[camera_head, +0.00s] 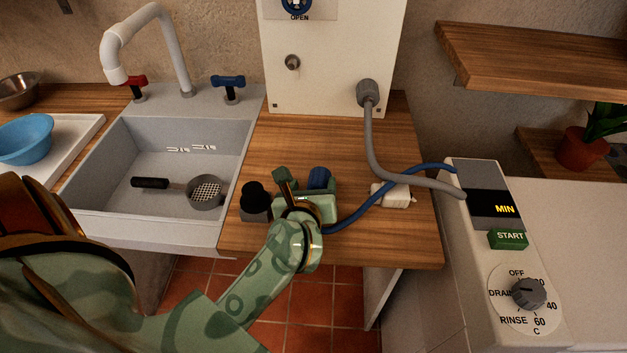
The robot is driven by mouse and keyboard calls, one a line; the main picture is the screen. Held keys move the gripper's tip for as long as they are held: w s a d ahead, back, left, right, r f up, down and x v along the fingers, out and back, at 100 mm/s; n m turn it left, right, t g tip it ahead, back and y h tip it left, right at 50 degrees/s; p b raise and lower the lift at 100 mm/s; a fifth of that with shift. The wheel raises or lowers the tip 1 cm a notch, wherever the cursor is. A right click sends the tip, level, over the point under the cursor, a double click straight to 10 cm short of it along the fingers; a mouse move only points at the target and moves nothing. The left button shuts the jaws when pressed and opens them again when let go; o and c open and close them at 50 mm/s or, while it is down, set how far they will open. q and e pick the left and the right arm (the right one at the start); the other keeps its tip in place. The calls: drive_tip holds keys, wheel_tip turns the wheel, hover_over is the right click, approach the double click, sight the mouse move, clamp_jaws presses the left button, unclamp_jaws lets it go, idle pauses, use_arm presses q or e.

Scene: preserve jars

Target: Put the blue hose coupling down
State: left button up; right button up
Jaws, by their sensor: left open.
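The blue hose coupling (320,178) shows as a short dark blue cylinder on the wooden worktop, just behind my left gripper. Its lower part is hidden by the gripper, so its contact with the wood is not clear. A blue hose (379,197) comes out from behind the gripper's right side and curves up to the white machine. My left gripper (292,186) is green, open, and low over the front of the worktop, right at the coupling. My right gripper is not in view.
A grey sink (112,218) with a strainer (205,191) lies left. A white panel (330,60) with a spigot (292,62) and a plugged grey hose (371,140) stands behind. A white block (402,198) lies under the hoses. The worktop (270,150) is bare behind the gripper.

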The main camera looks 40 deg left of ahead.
use_arm(q)
drive_tip(key=p+v, duration=0.1)
drive_tip(key=v, duration=0.9)
drive_tip(key=shift+r, duration=0.15)
